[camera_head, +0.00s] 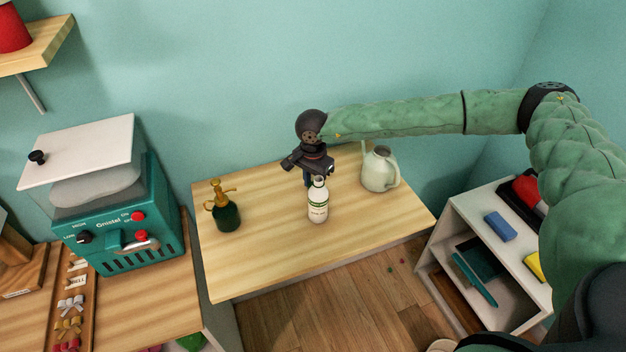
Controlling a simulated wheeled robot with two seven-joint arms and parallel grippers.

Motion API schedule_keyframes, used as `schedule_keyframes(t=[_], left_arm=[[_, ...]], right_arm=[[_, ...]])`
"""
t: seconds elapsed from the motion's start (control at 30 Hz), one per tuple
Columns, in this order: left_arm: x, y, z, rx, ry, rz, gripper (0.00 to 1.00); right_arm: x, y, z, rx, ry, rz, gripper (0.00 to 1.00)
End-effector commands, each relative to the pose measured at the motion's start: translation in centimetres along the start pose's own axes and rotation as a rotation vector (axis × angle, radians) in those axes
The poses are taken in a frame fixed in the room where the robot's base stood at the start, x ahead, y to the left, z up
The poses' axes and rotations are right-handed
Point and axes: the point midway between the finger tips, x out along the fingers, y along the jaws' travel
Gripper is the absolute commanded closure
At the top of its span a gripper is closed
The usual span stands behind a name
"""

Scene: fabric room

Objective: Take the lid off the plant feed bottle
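The plant feed bottle (318,205) is white with a green-marked label and stands upright on the wooden table. Its narrow top is pale; I cannot make out clearly where the lid begins. My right gripper (308,178) comes in from the right on the green-sleeved arm and points down right at the bottle's top, seeming slightly behind and left of it. Its fingers are small, dark and partly hidden, so I cannot tell whether they are open or touch the lid. My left gripper is not in view.
A dark green sprayer with a brass top (227,213) stands left of the bottle. A pale watering can (379,170) stands to the right. The table (270,265) is clear in front. A teal machine (125,225) is at left and a white shelf (470,225) at right.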

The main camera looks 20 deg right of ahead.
Motion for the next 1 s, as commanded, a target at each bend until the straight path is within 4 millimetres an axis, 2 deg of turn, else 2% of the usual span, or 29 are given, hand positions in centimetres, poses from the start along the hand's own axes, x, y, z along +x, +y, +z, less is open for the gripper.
schedule_keyframes(t=[0.2, 0.7, 0.73, 0.8, 1.0], left_arm=[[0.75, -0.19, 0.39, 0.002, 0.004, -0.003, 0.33], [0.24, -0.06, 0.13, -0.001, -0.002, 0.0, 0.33], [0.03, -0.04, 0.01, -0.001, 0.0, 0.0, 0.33], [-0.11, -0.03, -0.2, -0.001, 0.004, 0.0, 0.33], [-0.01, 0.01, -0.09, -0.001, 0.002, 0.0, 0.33]], right_arm=[[0.71, 0.06, -0.02, 0.001, 0.0, 0.002, 1.0], [0.98, 0.05, -0.02, 0.0, 0.0, 0.001, 1.0], [0.91, 0.05, -0.02, 0.0, 0.0, 0.001, 0.69], [0.9, 0.05, -0.02, 0.0, 0.0, 0.001, 0.55], [0.91, 0.05, -0.03, 0.0, 0.0, 0.001, 0.53]])
